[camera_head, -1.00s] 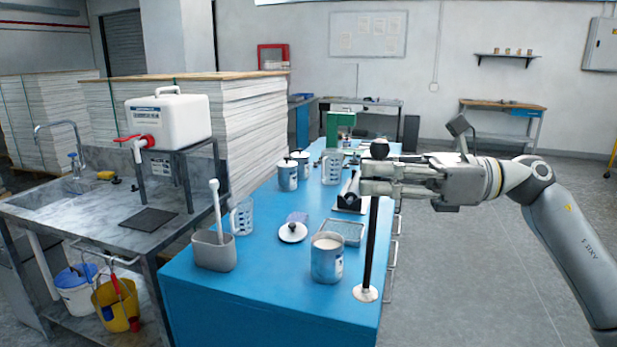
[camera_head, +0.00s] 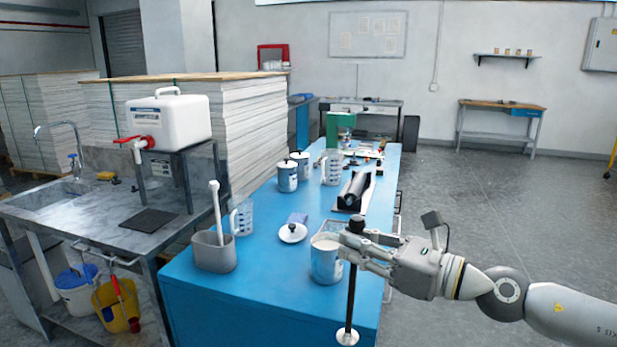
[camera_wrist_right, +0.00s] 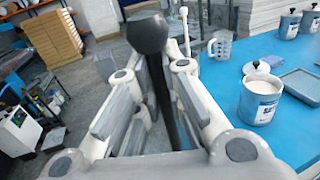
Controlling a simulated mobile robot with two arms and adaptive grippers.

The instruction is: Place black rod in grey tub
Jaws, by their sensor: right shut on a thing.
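The black rod (camera_head: 351,296) is upright, with a round black knob (camera_head: 356,224) on top and a pale disc (camera_head: 347,338) at its foot. My right gripper (camera_head: 354,243) is shut on it just below the knob. The wrist view shows the rod (camera_wrist_right: 168,92) between the fingers (camera_wrist_right: 157,62). The disc shows in front of the blue table's near side; I cannot tell if it touches anything. The grey tub (camera_head: 214,254) stands on the table's near left corner, left of the rod, and holds a white-handled tool (camera_head: 215,200). My left gripper is not in view.
A blue-and-white mug (camera_head: 325,262) of pale liquid stands just behind the rod, left of my gripper. The sink bench (camera_head: 110,222) is at left.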

